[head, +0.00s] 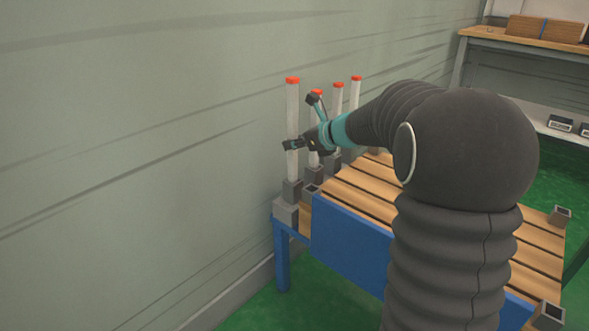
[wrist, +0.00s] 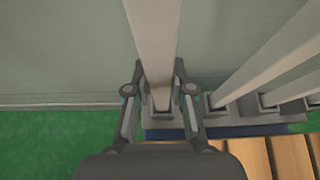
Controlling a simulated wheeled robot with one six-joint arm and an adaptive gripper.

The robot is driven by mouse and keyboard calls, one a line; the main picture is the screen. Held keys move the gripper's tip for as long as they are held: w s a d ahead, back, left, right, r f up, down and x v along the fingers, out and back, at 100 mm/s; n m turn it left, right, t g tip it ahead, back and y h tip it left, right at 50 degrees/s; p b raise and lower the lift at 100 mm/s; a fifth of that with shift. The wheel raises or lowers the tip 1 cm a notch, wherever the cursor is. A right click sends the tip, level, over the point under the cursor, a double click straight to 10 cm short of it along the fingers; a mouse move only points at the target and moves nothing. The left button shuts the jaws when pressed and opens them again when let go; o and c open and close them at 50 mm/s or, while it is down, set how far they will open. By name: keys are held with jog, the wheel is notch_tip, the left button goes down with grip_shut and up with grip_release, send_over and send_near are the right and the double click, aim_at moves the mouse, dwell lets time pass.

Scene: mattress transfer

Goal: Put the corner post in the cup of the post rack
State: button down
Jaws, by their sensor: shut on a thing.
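The corner post (head: 293,110) is a pale upright bar with a red top, at the left end of a row of similar posts. My gripper (head: 293,145) is shut on it partway up its length. In the wrist view the post (wrist: 153,40) runs down between the two fingers (wrist: 160,88). Its lower end meets a dark grey cup (head: 291,189) of the post rack (head: 284,212). It looks upright and in line with the cup; I cannot tell how deep it sits.
Three other red-topped posts (head: 338,110) stand close to the right of it. A blue-framed bed with wooden slats (head: 360,190) lies to the right. A grey wall (head: 150,130) is close behind. A workbench (head: 500,40) stands at the far right.

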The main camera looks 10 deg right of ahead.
aim_at(296, 159)
jog(key=shift+f+b, duration=0.65)
jog(key=shift+f, duration=1.95)
jog(key=shift+f, duration=0.15)
jog(key=c, duration=1)
grip_release()
